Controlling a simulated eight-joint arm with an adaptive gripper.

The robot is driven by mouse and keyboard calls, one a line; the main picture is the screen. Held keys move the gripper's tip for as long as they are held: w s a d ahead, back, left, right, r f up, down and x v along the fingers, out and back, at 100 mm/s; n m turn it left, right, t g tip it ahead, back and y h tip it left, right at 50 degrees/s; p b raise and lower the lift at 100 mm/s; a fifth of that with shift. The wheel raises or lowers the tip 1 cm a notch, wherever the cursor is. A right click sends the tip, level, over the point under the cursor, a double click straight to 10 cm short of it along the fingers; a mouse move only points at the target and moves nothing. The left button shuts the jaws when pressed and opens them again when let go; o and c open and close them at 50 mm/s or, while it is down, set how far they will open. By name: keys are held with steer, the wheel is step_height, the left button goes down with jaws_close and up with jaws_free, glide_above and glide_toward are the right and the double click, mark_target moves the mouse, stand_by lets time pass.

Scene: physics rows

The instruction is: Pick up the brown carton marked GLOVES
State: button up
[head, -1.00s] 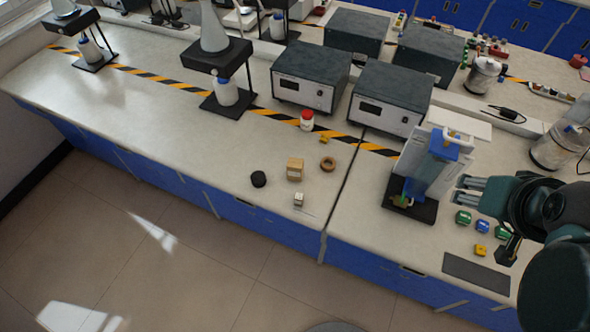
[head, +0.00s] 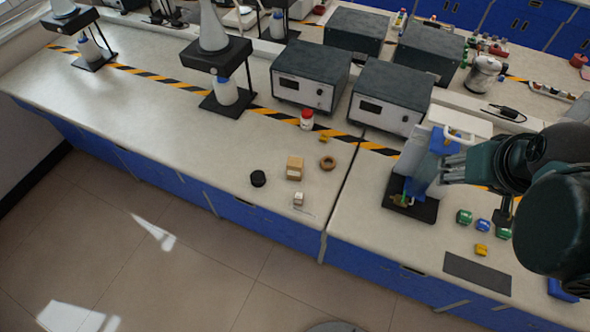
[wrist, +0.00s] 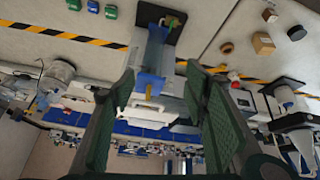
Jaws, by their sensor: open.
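The brown carton (head: 295,168) stands upright on the pale bench, left of the bench seam. Its marking is too small to read. It also shows at the upper right of the wrist view (wrist: 263,43), beyond the right finger. My gripper (head: 450,166) is at the right in the head view, well to the right of the carton, in front of a blue and white apparatus. In the wrist view my gripper (wrist: 160,112) has its two green-padded fingers wide apart, with nothing held between them.
A black puck (head: 258,178), a brown ring (head: 328,163), a small white-and-metal block (head: 298,199) and a red-capped bottle (head: 306,119) surround the carton. The blue and white apparatus (head: 424,172) stands on a black base between gripper and carton. Grey boxes (head: 390,97) stand behind.

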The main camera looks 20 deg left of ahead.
steer(key=w+a+f+n+g+b, duration=0.1)
steer(key=w+a+f+n+g, duration=0.15)
steer(key=w+a+n, duration=0.6)
steer(key=n+g+b, duration=0.3)
steer(key=n+g, duration=0.1)
steer(key=n, duration=0.5)
glide_above(294, 161)
steer(key=shift+t, duration=0.25)
steer(key=f, duration=2.4)
steer(key=shift+d+f, duration=0.2)
steer(key=shift+d, duration=0.2)
steer(key=shift+s+a+f+h, duration=0.1)
steer(key=shift+a+f+h, duration=0.2)
steer(key=shift+a+f, duration=0.1)
steer(key=shift+f, duration=0.1)
steer(key=shift+f, duration=1.2)
